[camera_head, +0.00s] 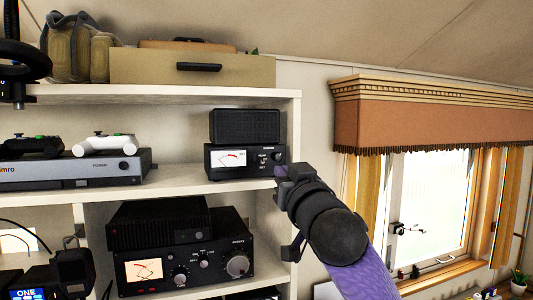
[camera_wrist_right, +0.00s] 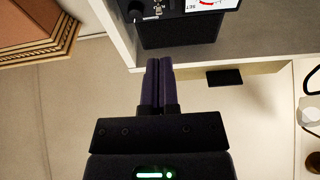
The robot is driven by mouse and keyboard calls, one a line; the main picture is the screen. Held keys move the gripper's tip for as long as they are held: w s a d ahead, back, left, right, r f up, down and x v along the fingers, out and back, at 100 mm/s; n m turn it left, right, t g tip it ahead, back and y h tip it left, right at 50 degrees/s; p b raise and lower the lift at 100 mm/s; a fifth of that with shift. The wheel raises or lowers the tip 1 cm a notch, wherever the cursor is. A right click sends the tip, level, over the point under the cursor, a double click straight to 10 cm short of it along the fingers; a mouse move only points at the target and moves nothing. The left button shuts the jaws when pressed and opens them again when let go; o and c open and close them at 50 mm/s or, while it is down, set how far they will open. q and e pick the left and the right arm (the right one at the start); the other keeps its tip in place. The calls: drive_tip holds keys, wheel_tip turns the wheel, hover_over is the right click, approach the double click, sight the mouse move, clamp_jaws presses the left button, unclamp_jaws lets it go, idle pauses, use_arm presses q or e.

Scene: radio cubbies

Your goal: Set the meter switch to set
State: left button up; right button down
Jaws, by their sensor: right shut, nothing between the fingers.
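The meter is a small black box (camera_head: 212,172) with a white dial on the middle shelf, under a black speaker-like box. Its small switch (camera_head: 263,158) sits between the dial and a round knob (camera_head: 278,157). My right gripper (camera_head: 281,171) is shut and empty, just in front of the meter's lower right corner. In the right wrist view the shut fingertips (camera_wrist_right: 159,62) point toward the shelf edge, apart from the meter's switch (camera_wrist_right: 158,7) at the top edge. I cannot tell which position the switch is in.
The white shelf's right upright (camera_head: 291,130) stands close beside my right gripper. A larger black radio (camera_head: 150,250) with knobs is below. A silver console (camera_head: 75,172) with controllers is at left. A curtained window (camera_head: 430,200) is at right.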

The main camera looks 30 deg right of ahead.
sight(262, 150)
drive_tip(key=p+x, duration=0.5)
drive_tip(key=x, duration=0.4)
drive_tip(key=shift+r, duration=0.1)
drive_tip(key=shift+w, duration=0.25)
